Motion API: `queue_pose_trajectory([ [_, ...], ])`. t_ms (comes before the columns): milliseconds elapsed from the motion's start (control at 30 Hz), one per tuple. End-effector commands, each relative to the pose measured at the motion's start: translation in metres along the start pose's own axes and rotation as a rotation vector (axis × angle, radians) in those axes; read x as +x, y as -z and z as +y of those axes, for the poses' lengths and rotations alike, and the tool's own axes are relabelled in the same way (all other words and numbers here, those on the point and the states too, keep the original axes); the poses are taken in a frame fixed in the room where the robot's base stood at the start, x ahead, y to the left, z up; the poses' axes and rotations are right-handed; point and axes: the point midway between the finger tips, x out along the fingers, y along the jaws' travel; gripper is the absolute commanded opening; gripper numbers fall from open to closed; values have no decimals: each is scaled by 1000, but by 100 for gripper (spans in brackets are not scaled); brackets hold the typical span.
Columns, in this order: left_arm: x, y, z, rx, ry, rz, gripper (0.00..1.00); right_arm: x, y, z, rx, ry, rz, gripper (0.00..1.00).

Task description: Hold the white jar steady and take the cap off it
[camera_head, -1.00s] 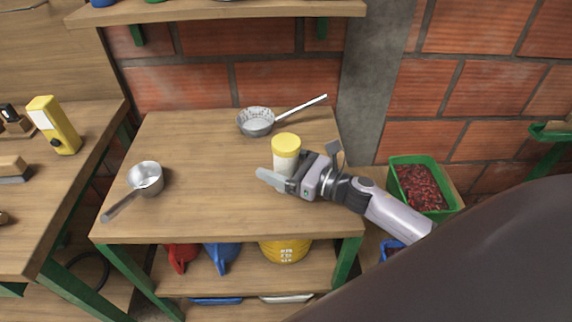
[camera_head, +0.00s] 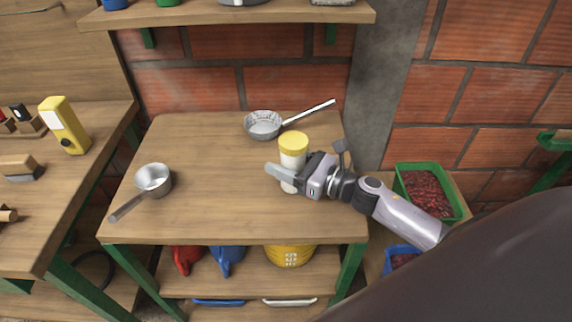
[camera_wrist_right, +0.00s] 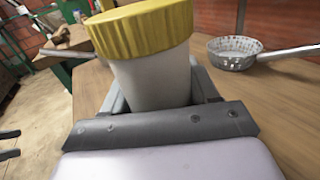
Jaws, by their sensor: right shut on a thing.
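The white jar (camera_head: 292,160) stands upright on the wooden table, with its yellow cap (camera_head: 293,142) on top. My right gripper (camera_head: 287,177) is shut around the jar's white body, below the cap. In the right wrist view the jar (camera_wrist_right: 152,82) sits between the fingers, and the ribbed yellow cap (camera_wrist_right: 142,28) is above them, clear of the fingers. The jar's lower part is hidden by the gripper. My left gripper is not in view.
A perforated metal strainer (camera_head: 264,125) lies behind the jar, its handle pointing right. A metal saucepan (camera_head: 153,180) stands at the table's left. The table (camera_head: 215,215) is clear between saucepan and jar. A green crate of red berries (camera_head: 428,192) is at the right.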

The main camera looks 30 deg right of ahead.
Motion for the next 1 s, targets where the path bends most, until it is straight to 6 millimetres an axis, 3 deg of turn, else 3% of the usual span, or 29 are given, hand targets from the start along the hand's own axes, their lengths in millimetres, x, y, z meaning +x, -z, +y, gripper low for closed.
queue_pose_trajectory([
  [567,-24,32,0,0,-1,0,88,0,-132,0,-9,-2,-3,28],
  [767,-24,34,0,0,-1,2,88,-1,-160,-1,-6,0,-2,28],
  [1000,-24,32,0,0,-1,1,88,0,-176,0,-3,-2,-3,28],
])
